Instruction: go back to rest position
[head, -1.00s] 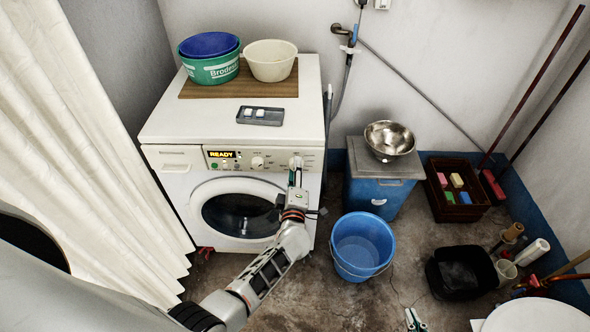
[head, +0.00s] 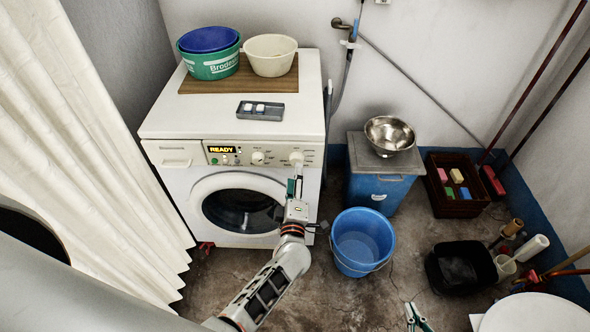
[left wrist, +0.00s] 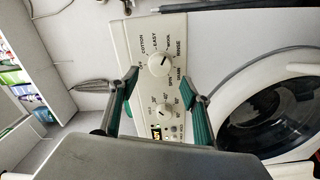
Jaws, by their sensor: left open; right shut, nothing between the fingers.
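My left gripper (head: 296,184) is in front of the washing machine (head: 165,184), just below the right-hand knob (head: 297,157) on its panel. In the left wrist view the gripper (left wrist: 160,84) is open, its two teal-padded fingers apart with nothing between them. The panel with the two knobs (left wrist: 160,63) lies beyond the fingers, apart from them as far as I can tell. My right gripper (head: 417,317) shows only by its tips at the bottom edge of the head view, low over the floor. It is shut and empty.
A blue bucket (head: 362,243) stands on the floor right of my left gripper. A black tub (head: 459,268) and a brown crate (head: 453,207) are further right. A metal bowl (head: 390,136) sits on a blue box (head: 374,191). A white curtain (head: 90,150) hangs at the left.

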